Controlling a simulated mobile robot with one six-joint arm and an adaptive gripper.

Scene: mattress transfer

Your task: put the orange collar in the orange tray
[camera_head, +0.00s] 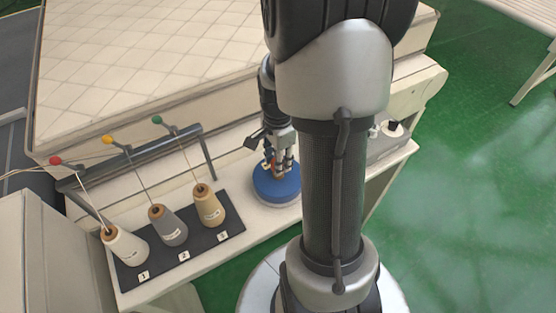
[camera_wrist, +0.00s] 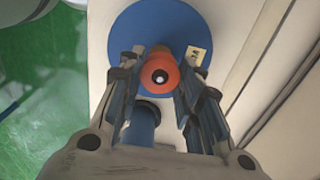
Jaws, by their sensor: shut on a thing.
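The orange collar (camera_wrist: 159,89), a small ring with a dark centre and a white spot in it, sits between the fingers of my gripper (camera_wrist: 161,72) in the wrist view. My gripper is shut on it. The collar is over a round blue tray or pad (camera_wrist: 130,35); I cannot tell whether it touches it. In the head view my gripper (camera_head: 279,168) points down over the blue round (camera_head: 268,191), and only a bit of orange shows between the fingers. I see no orange tray in either view.
A dark board (camera_head: 189,255) with several numbered thread cones stands left of the blue round on the white bench (camera_head: 258,224). Rods with coloured balls rise behind it. A quilted mattress (camera_head: 130,60) lies behind.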

